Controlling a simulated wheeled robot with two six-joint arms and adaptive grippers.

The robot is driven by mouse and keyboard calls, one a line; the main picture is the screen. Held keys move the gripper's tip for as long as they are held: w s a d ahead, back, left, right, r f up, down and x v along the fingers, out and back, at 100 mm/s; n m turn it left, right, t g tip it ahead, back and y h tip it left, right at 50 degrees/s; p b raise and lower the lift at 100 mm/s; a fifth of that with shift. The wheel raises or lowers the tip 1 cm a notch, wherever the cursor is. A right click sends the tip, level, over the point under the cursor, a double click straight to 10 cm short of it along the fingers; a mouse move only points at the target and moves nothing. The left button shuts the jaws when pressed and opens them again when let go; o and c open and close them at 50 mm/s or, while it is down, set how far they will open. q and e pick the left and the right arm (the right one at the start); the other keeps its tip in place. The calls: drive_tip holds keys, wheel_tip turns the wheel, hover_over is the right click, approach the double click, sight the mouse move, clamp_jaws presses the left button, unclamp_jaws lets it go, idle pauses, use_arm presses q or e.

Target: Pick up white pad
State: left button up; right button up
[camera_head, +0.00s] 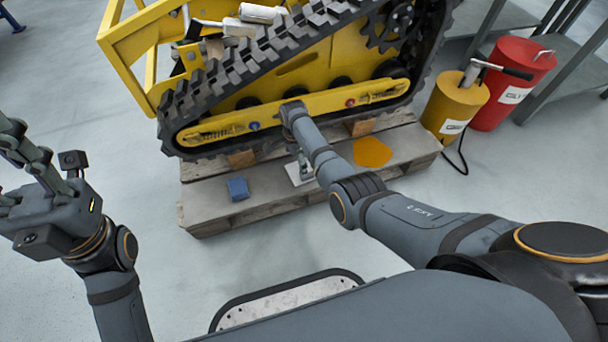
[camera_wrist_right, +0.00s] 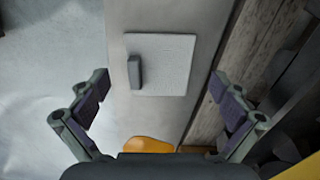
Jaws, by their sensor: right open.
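The white pad (camera_head: 296,176) lies flat on the wooden pallet, beside the tracked carrier, partly hidden by my right gripper in the head view. In the right wrist view the white pad (camera_wrist_right: 172,62) is a flat square with a small grey upright piece (camera_wrist_right: 135,72) near its left edge. My right gripper (camera_head: 304,167) is open and empty above the pad. In the right wrist view its fingers (camera_wrist_right: 159,88) are spread wide, with the pad ahead between them. My left gripper (camera_head: 28,155) is at the left edge, away from the pallet, its fingers partly cut off.
The yellow tracked carrier (camera_head: 290,105) stands just behind the pad on wooden blocks. A blue block (camera_head: 238,188) and an orange disc (camera_head: 372,152) lie on the pallet (camera_head: 205,206) either side. Yellow (camera_head: 448,112) and red (camera_head: 508,88) canisters stand at right.

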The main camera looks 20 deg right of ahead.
sight(297, 173)
drive_tip(key=f+b, duration=0.4)
drive_tip(key=f, duration=0.1)
drive_tip(key=shift+d+f+b, duration=0.2)
drive_tip(key=shift+b, duration=0.2)
drive_tip(key=shift+r, duration=0.2)
drive_tip(key=shift+c, duration=1.2)
drive_tip(key=c, duration=1.7)
drive_tip(key=shift+s, duration=0.1)
clamp_jaws()
